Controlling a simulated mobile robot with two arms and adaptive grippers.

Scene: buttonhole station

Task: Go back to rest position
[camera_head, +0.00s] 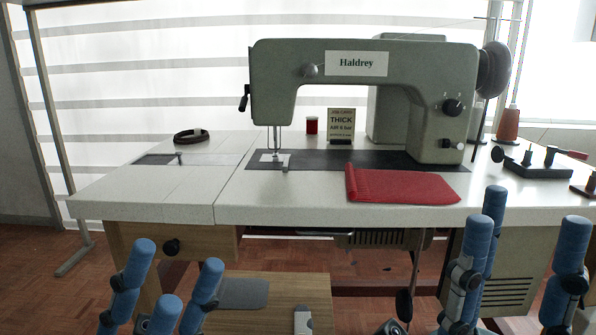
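My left gripper (172,272) is at the bottom left, in front of the table edge and below the tabletop in the picture. Its blue fingers are spread apart with nothing between them. My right gripper (522,225) is at the bottom right, in front of the table's right part. Its blue fingers are also spread wide and empty. Both grippers point upward in the picture and touch nothing that I can see. The lower parts of both are cut off by the frame's bottom edge.
A sewing machine (270,70) stands on the white table (300,205). A folded red cloth (400,184) lies near the front edge. The tabletop's left front is clear.

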